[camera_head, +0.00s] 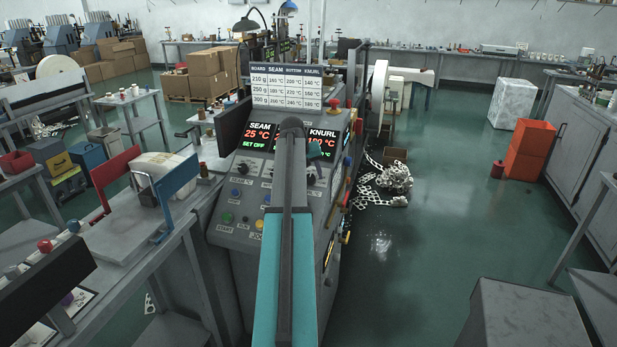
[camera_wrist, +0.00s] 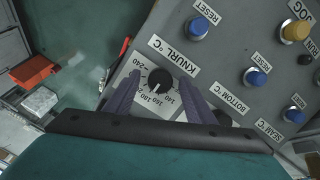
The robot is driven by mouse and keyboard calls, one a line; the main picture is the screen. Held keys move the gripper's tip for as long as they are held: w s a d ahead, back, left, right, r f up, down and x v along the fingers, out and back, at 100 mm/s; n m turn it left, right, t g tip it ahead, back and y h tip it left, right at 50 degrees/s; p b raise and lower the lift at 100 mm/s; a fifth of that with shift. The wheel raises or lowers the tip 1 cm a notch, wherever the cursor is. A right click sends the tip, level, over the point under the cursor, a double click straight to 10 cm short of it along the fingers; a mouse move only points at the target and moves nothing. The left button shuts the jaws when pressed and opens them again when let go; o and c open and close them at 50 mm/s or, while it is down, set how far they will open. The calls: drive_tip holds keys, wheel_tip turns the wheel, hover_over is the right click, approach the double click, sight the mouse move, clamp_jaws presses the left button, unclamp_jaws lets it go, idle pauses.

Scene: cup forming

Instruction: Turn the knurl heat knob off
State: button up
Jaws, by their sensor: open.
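The knurl heat knob (camera_wrist: 160,78) is a round black dial on a white scale plate beside the label KNURL °C, in the wrist view. Its white pointer mark points down toward the 160–180 part of the scale. My gripper (camera_wrist: 160,82) is open, with one dark finger on each side of the knob; I cannot tell whether they touch it. In the head view my arm covers the knob and part of the KNURL display (camera_head: 323,138), which shows a red reading, partly hidden. The SEAM display (camera_head: 258,136) reads 25 °C, SET OFF.
A blue reset button (camera_wrist: 198,27) and a blue button (camera_wrist: 256,78) by the bottom label sit near the knob. A settings table board (camera_head: 287,87) stands atop the console. Orange bins (camera_head: 530,150) stand on open floor to the right.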

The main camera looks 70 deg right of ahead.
drive_tip(key=c, duration=0.9)
drive_tip(key=shift+a+f, duration=0.1)
drive_tip(key=shift+a, duration=0.4)
drive_tip(key=shift+c, duration=0.7)
drive_tip(key=shift+d, duration=0.35)
drive_tip(key=shift+c, duration=0.2)
drive_tip(key=shift+o, duration=0.2)
